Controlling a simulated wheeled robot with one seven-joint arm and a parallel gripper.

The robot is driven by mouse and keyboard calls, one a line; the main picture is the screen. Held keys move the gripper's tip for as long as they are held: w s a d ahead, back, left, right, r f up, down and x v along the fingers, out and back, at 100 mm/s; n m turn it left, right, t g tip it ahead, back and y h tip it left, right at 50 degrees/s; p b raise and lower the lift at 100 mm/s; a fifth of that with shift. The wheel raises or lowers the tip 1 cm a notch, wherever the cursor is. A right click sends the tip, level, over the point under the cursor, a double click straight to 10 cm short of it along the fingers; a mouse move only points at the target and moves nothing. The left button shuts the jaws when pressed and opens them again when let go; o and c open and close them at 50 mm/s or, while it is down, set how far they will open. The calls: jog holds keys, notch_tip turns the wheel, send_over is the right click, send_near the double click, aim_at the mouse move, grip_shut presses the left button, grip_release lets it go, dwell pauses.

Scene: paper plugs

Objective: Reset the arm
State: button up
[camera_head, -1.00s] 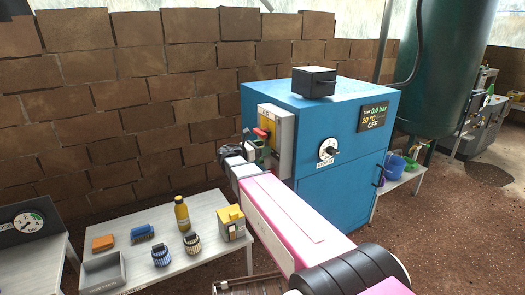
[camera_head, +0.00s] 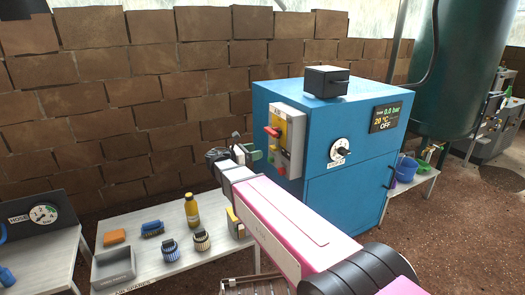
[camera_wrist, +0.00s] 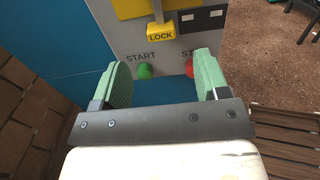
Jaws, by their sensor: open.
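My arm reaches forward across the head view, and my gripper (camera_head: 246,151) is beside the grey control panel (camera_head: 291,150) on the blue machine (camera_head: 345,125). In the wrist view my gripper (camera_wrist: 160,80) is open, with its two green fingers apart and nothing between them. Beyond them the control panel (camera_wrist: 121,42) shows a yellow LOCK tag (camera_wrist: 160,32), a green START button (camera_wrist: 145,71) and a red button (camera_wrist: 189,68). The right finger partly hides the label by the red button. I cannot see any contact with the panel.
A white table (camera_head: 178,277) at lower left holds a grey tray (camera_head: 114,267), a yellow bottle (camera_head: 191,210) and several small items. A black box (camera_head: 326,81) sits on the machine. A brick wall (camera_head: 120,110) stands behind. Bare floor (camera_head: 455,225) is at right.

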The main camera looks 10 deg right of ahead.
jog(key=shift+s+a, duration=0.2)
jog(key=shift+a, duration=0.35)
jog(key=s+d+f+m+g+y, duration=0.2)
jog(key=s+d+f+m+y, duration=0.25)
jog(key=f, duration=0.25)
jog(key=s+d+f+m+g+y, duration=0.25)
jog(key=s+d+f+m, duration=0.2)
jog(key=f, duration=0.25)
jog(key=s+a+f+m+g+y, duration=0.1)
jog(key=s+f+m+y, duration=0.8)
jog(key=m, duration=0.3)
jog(key=shift+s+m+y, duration=0.3)
jog(key=shift+s+y, duration=0.05)
jog(key=shift+y, duration=0.25)
